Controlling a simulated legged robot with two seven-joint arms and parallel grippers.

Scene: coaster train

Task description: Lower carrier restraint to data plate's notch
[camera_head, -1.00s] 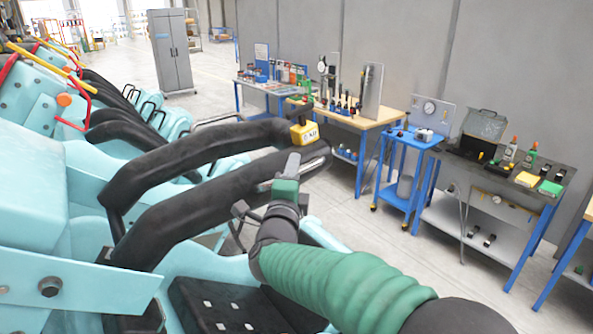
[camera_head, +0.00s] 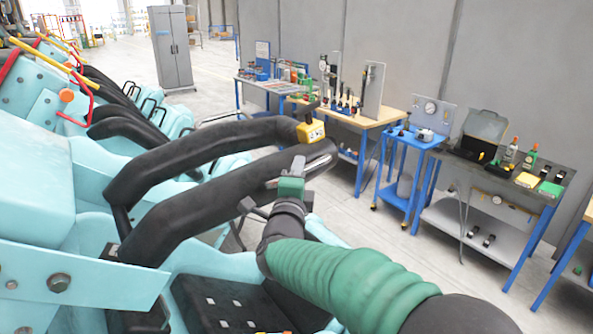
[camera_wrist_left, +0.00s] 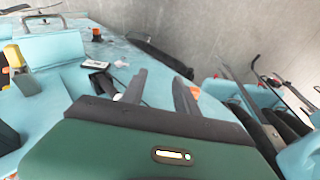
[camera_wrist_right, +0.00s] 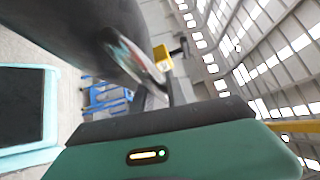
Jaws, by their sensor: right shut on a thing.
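The carrier restraint is a pair of thick black padded bars (camera_head: 190,222) arching over the light-blue seat. A yellow tag box (camera_head: 311,132) sits at the far end of the upper bar; it also shows in the right wrist view (camera_wrist_right: 162,57). My right gripper (camera_head: 296,172) is at the lower bar's end, shut on a metal grab handle (camera_wrist_right: 143,62) of the restraint. The restraint stands raised above the seat. My left gripper (camera_wrist_left: 158,92) shows only in its wrist view, open and empty over a light-blue surface. A small pale plate (camera_wrist_left: 95,64) lies there; I cannot tell whether it is the data plate.
A dark seat (camera_head: 225,308) is below the restraint. More light-blue train cars (camera_head: 165,115) stand behind at left. Workbenches with tools (camera_head: 490,185) and a blue cart (camera_head: 410,165) line the grey wall. The floor between train and benches is clear.

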